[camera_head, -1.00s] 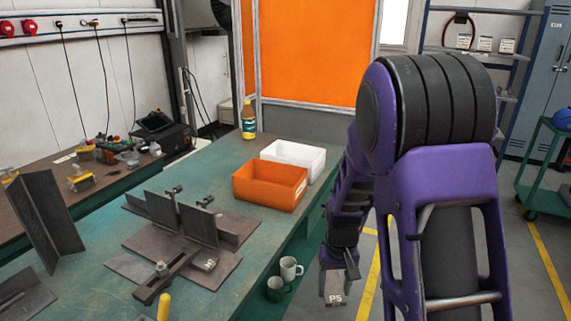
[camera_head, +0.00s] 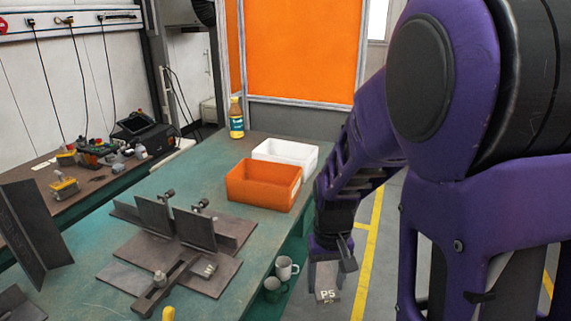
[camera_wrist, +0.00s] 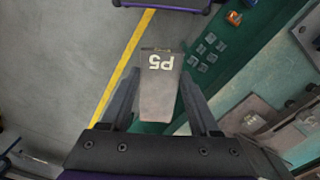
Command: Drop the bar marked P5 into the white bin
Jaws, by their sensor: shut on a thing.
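My gripper (camera_head: 329,264) is shut on the bar marked P5 (camera_head: 327,296), a grey metal piece with white lettering. In the wrist view the bar (camera_wrist: 160,85) sits between the two fingers of my gripper (camera_wrist: 160,98), with its label upside down. The bar hangs over the floor just beyond the right edge of the green table. The white bin (camera_head: 309,158) stands on the table's far end, behind the orange bin. Its floor is mostly hidden.
The orange bin (camera_head: 265,190) stands in front of the white one. A bottle (camera_head: 236,120) is behind them to the left. Two mugs (camera_head: 286,268) are near the table's right edge. Steel plates and clamps (camera_head: 175,250) fill the table's middle.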

